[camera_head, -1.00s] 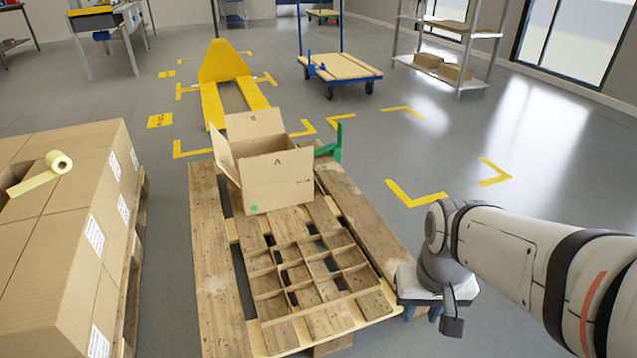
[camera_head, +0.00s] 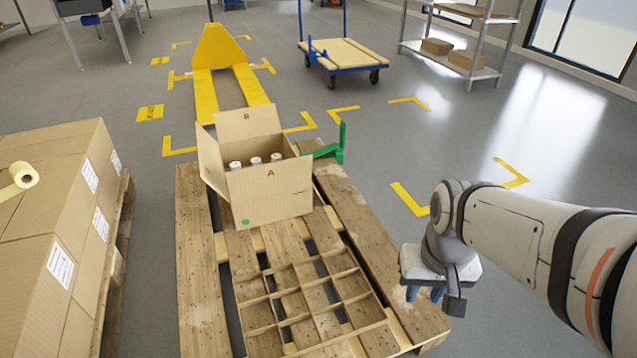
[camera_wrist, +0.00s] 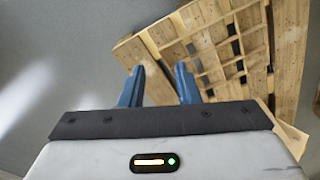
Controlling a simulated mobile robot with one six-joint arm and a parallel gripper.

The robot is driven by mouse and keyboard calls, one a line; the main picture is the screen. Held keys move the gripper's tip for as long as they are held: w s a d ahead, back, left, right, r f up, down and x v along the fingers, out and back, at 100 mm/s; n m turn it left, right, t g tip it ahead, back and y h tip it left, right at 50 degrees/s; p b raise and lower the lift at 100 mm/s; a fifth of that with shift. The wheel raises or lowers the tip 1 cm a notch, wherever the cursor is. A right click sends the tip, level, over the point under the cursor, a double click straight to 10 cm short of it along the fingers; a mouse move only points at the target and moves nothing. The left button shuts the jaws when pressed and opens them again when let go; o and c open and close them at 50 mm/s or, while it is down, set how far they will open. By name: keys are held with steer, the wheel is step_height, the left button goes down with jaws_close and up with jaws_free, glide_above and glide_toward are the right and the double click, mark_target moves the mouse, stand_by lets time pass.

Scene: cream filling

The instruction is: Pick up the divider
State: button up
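The divider (camera_head: 304,277) is a light-brown grid of thin strips with several cells. It lies on the near part of the wooden pallet, in front of the open cardboard box (camera_head: 268,193). In the wrist view the divider (camera_wrist: 218,47) shows beyond the fingertips, up and to the right. My gripper (camera_head: 426,294) hangs to the right of the pallet, apart from the divider. In the wrist view its two blue fingers (camera_wrist: 160,85) are spread with nothing between them, only floor and pallet edge behind. The box holds several white-topped items.
The pallet (camera_head: 202,290) has gaps between its boards. A green bracket (camera_head: 338,148) stands by the box. Stacked cartons (camera_head: 50,200) with a tape roll stand at the left. A yellow pallet jack (camera_head: 218,60) and a blue cart (camera_head: 343,55) are behind. Floor at the right is clear.

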steer(key=w+a+f+n+p, duration=0.1)
steer(key=w+a+p, duration=0.2)
steer(key=w, duration=0.9)
steer(key=n+g+p, duration=0.1)
steer(key=n+p, duration=0.3)
steer(key=p, duration=0.4)
glide_above(306, 301)
steer(key=w, duration=0.1)
steer(key=f, duration=3.2)
steer(key=shift+a+f, duration=0.2)
steer(key=shift+f, duration=0.15)
steer(key=f+b, duration=0.1)
steer(key=f, duration=0.2)
steer(key=f+b, duration=0.1)
steer(key=f, duration=0.1)
steer(key=f+b, duration=0.1)
steer(key=f, duration=0.2)
steer(key=shift+s+d+f, duration=0.2)
steer(key=shift+s+f, duration=0.1)
steer(key=shift+r, duration=0.1)
steer(key=shift+c, duration=0.2)
